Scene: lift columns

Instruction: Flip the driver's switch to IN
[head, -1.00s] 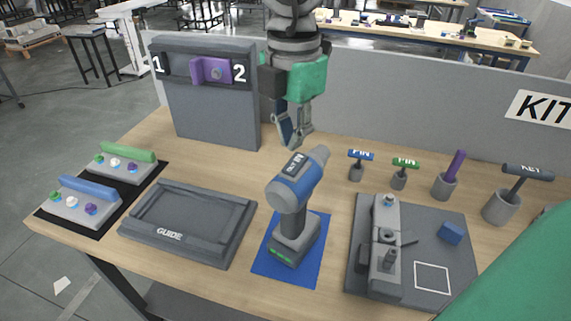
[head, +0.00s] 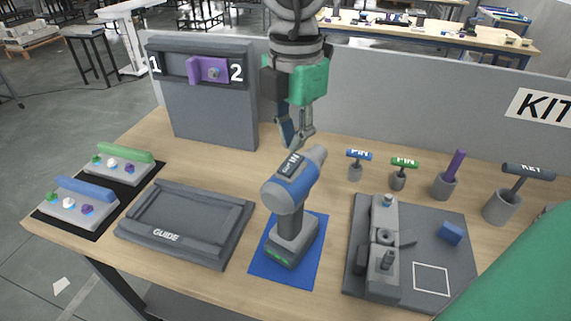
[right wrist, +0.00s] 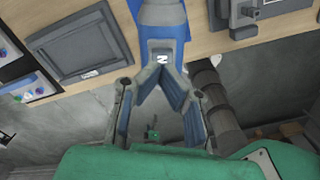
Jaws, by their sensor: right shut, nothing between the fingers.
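The driver (head: 292,184), blue and grey, stands upright on a blue mat (head: 258,262). A dark label (head: 291,165) with white lettering that includes IN sits on its top, and the switch's position is too small to tell. My right gripper (head: 297,145) hangs from above with fingers pointing down, just behind the driver's top. In the right wrist view my gripper's fingertips (right wrist: 158,72) meet in a V, shut and empty, close to the driver's end and a small white-lettered patch (right wrist: 162,58). Whether they touch it I cannot tell. My left gripper is out of view.
A guide tray (head: 184,226) lies left of the driver, and a grey fixture plate (head: 431,278) right of it. Holders with pins and a key (head: 502,206) stand at the right. A panel (head: 212,120) with a purple slider stands behind left.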

